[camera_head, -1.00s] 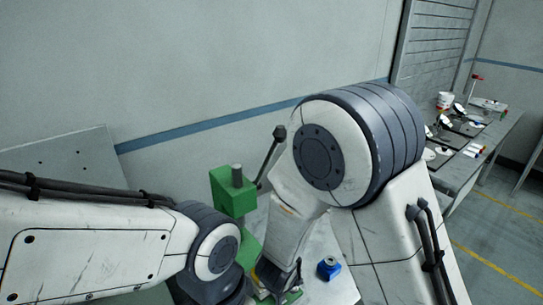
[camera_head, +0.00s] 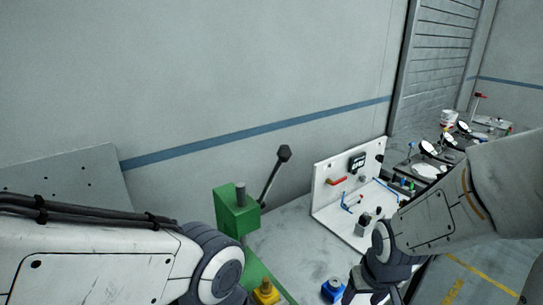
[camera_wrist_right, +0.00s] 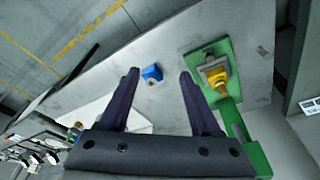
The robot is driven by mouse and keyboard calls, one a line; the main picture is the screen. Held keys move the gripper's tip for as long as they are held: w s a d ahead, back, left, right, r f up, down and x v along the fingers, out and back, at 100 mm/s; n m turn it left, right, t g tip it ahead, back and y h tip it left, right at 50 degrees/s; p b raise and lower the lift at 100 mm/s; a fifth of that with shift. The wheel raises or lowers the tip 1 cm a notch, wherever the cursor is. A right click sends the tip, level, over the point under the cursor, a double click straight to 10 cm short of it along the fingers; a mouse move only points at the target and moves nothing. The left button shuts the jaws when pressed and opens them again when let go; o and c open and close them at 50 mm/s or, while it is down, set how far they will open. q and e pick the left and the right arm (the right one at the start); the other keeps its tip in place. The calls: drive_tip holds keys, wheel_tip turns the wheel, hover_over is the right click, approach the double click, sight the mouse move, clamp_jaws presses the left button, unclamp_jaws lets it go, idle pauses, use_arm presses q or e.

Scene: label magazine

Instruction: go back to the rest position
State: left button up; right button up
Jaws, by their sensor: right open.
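My right gripper (camera_wrist_right: 159,76) is open, with two dark fingers apart and nothing between them that it grips. In the right wrist view a small blue block (camera_wrist_right: 152,73) shows in the gap, lying on the grey table beyond the fingertips. In the head view my right arm comes in from the right, and its dark wrist hangs near the same blue block (camera_head: 333,290). My left arm enters from the left in the head view, but its gripper is out of view.
A green press (camera_head: 237,212) with a black-knobbed lever stands on the table, a yellow part (camera_head: 266,291) at its base. A white panel stand (camera_head: 326,205) with small tools is behind my right wrist. Another cluttered bench stands farther right.

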drive_tip(key=s+a+r+n+g+y+b, duration=0.1)
drive_tip(key=s+a+n+b, duration=0.3)
drive_tip(key=s+a, duration=0.9)
drive_tip(key=n+g, duration=0.1)
drive_tip(key=n, duration=0.2)
drive_tip(key=shift+s+a+r+g, duration=0.15)
drive_tip(key=shift+s+a+g, duration=0.15)
drive_tip(key=shift+a, duration=0.1)
